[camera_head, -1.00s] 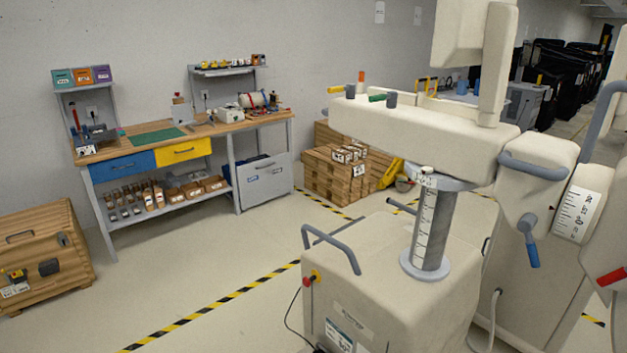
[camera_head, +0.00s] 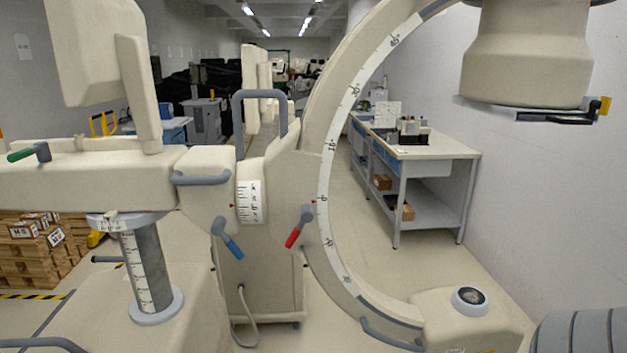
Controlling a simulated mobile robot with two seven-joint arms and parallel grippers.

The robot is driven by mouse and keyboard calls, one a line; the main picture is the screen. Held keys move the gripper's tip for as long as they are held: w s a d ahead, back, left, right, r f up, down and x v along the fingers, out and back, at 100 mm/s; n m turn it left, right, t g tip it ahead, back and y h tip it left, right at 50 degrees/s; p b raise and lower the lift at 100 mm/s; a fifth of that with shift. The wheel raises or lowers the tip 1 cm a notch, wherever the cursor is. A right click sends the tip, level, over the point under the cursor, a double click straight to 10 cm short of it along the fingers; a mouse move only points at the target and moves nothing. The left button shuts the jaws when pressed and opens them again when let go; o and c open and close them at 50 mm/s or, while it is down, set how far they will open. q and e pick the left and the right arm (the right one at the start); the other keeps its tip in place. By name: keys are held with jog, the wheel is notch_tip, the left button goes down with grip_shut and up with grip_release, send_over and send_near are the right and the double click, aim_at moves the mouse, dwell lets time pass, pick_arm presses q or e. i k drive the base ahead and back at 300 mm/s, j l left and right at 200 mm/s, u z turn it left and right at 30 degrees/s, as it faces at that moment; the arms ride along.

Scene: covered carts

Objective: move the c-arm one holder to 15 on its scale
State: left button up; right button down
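The C-arm (camera_head: 322,165) stands close ahead as a large cream arc, open to the right. A white scale strip (camera_head: 325,180) with degree marks runs along the arc. The holder (camera_head: 287,185) grips the arc's left side. A small red pointer on the holder sits near the 0 mark; the 15 mark appears higher up the strip. A red-handled lever (camera_head: 293,238) and a blue-handled lever (camera_head: 233,247) hang below the holder. A grey bar handle (camera_head: 379,333) is on the arc's lower end. Neither of my grippers is in view.
The cream detector head (camera_head: 525,60) overhangs at upper right. The lower housing (camera_head: 465,322) is at bottom right. A scaled column (camera_head: 148,270) and the cart body (camera_head: 150,325) fill the lower left. A workbench (camera_head: 425,150) stands behind the arc, with bare floor around it.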

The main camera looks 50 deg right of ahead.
aim_at(272, 190)
jog(key=z, duration=1.25)
jog(key=i+l, duration=0.15)
jog(key=l+u, duration=0.05)
jog(key=l, duration=0.05)
